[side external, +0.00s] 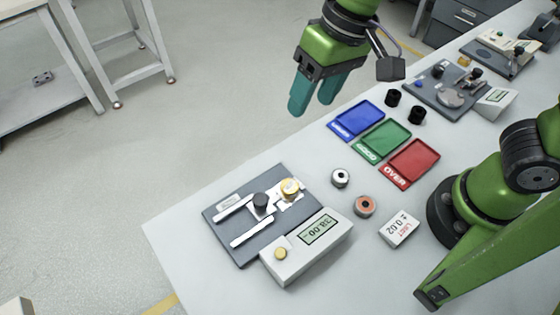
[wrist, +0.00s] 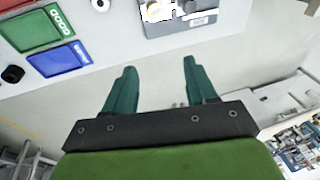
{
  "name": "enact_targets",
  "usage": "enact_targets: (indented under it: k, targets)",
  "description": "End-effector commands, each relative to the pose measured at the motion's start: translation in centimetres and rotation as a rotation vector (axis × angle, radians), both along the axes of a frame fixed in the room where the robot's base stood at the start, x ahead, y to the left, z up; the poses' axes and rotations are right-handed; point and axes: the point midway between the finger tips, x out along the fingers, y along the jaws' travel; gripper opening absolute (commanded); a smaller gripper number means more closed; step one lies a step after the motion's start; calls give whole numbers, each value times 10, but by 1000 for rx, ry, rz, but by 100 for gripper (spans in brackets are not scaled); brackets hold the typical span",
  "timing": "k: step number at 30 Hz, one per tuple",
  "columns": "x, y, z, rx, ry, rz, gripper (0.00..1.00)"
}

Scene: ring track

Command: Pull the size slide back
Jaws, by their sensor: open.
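The gauge fixture is a dark grey plate (side external: 224,227) near the table's front left edge in the side external view. On it are two pale rails and, between them, a black knob (side external: 262,200) that appears to belong to the size slide. A brass round piece (side external: 290,186) sits at the far end, beside the slide. My gripper (side external: 312,98) is open and empty, high above and beyond the fixture, touching nothing. In the wrist view the open teal fingers (wrist: 160,68) show over floor, with part of the fixture plate (wrist: 180,27) at the top edge; the knob is not clear there.
A white display box (side external: 307,250) stands against the fixture. Blue (side external: 357,120), green (side external: 384,139) and red (side external: 411,162) trays lie behind. Two small rings (side external: 340,178) (side external: 364,206) and a limit card (side external: 399,228) lie right of the fixture. Another device (side external: 450,90) stands far back.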

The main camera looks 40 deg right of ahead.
Motion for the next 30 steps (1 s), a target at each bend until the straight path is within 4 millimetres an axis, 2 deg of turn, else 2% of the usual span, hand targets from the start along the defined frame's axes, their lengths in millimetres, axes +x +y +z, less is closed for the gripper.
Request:
enact_targets:
  k: [1,3,6,9,12,17,20,30]
  targets:
    - [-1,29,-8,-36,46,24,56]
    - [-3,60,-14,-80,93,17,56]
    - [-6,96,-22,-143,139,-25,56]
    - [-4,116,-21,-180,159,-118,56]
    - [1,116,-7,-181,164,-231,56]
    - [-2,113,-17,-192,182,-279,56]
    - [-3,112,-31,-192,184,-276,56]
    - [-2,112,-105,-193,184,-275,56]
